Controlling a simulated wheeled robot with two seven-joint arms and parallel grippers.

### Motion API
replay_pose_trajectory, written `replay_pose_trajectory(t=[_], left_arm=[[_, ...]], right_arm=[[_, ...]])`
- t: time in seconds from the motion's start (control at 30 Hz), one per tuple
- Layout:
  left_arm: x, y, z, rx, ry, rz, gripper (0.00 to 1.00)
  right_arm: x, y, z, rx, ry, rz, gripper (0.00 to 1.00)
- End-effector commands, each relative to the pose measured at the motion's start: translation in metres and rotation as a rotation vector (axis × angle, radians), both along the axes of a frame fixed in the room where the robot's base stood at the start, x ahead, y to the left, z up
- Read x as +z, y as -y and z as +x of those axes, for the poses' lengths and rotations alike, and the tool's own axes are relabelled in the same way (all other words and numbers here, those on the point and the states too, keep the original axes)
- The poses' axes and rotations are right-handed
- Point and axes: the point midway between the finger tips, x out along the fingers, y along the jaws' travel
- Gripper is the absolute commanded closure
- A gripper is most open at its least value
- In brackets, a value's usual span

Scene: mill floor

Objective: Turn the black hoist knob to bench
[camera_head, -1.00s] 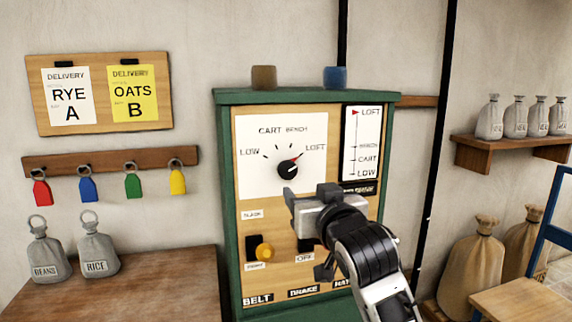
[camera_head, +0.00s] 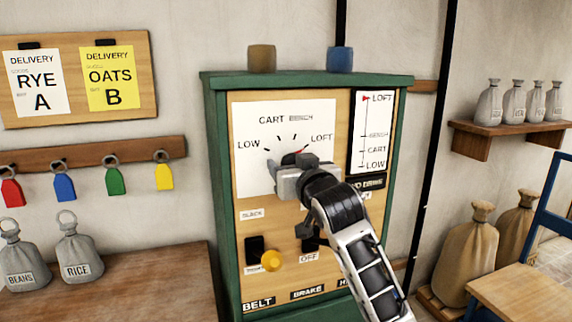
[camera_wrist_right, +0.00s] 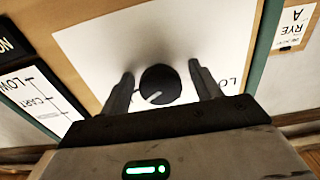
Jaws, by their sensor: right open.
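The black hoist knob (camera_head: 291,158) is on a white dial plate (camera_head: 255,178) marked LOW, CART, BENCH and LOFT. In the head view my right gripper (camera_head: 290,175) is in front of the dial and hides the knob's lower part. In the right wrist view the knob (camera_wrist_right: 160,84) sits between the two spread fingers of my right gripper (camera_wrist_right: 161,76), with a gap showing on each side. The red marker on the level scale (camera_head: 366,99) is at LOFT. My left gripper is not in view.
The green cabinet (camera_head: 222,200) also carries a yellow knob (camera_head: 271,261) below the dial, and a brown (camera_head: 262,58) and a blue (camera_head: 340,60) object on top. A wooden bench (camera_head: 150,290) with grey sacks stands at left, and a chair (camera_head: 525,290) at right.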

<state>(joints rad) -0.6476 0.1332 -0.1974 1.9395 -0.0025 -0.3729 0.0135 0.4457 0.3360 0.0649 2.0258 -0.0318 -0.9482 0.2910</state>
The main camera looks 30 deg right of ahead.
Motion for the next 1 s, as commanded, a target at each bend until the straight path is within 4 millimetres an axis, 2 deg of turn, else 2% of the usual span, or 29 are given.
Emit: replay_pose_trajectory(t=[0.17,0.33,0.67,1.0], left_arm=[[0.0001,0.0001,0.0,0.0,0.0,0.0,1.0],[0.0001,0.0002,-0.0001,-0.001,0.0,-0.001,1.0],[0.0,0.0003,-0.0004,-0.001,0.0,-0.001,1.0],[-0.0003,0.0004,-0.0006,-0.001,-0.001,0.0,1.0]], right_arm=[[0.0001,0.0001,0.0,0.0,0.0,0.0,0.37],[0.0001,0.0,0.0,0.0,0.0,0.0,0.81],[0.0,0.0005,-0.0002,-0.001,-0.008,-0.032,0.81],[0.0003,0.0011,-0.0003,-0.001,-0.056,-0.233,0.81]])
